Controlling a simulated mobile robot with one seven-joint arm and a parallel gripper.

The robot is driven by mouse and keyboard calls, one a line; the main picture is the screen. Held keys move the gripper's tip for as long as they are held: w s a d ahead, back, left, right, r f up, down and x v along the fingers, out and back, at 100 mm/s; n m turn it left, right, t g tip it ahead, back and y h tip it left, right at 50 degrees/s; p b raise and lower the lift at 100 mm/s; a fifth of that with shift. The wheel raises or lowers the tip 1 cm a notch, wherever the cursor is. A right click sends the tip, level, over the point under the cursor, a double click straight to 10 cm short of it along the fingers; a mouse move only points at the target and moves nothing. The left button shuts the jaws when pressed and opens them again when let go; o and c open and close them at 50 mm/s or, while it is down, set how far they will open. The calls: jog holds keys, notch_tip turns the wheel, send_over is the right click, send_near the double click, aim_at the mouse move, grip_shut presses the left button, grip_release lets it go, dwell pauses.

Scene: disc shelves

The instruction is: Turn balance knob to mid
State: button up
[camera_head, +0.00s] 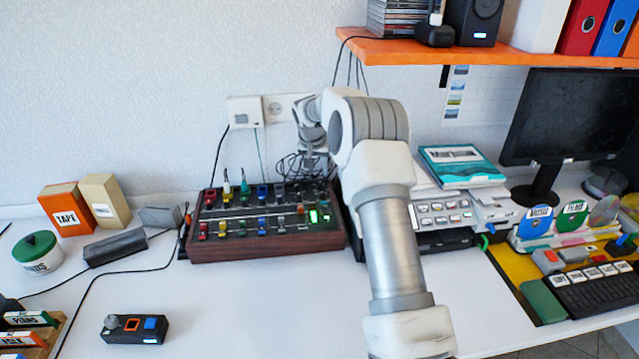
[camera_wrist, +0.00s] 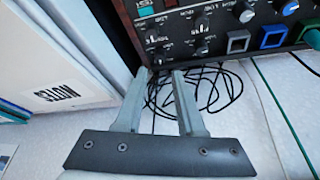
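A dark mixer panel with wooden sides (camera_head: 265,242) stands on the white desk against the wall. Its rows of small coloured knobs and sliders show in the head view, with a green lit display at the right. The wrist view shows part of the panel (camera_wrist: 215,35) upside down, with small black knobs (camera_wrist: 201,47), a grey knob and a blue knob. The labels are too small to read, so I cannot tell which is the balance knob. My gripper (camera_wrist: 160,72) is open and empty near the panel's edge. In the head view it is above the mixer's rear right area.
Black cables (camera_wrist: 210,88) lie tangled behind the mixer. An orange shelf (camera_head: 440,50) overhangs at the upper right. A grey device (camera_head: 445,213) with a teal book (camera_head: 460,165) on it stands right of the mixer. The desk in front is mostly clear.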

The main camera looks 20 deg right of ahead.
aim_at(320, 184)
jog(key=x, duration=0.7)
jog(key=shift+d+f, duration=0.1)
grip_shut()
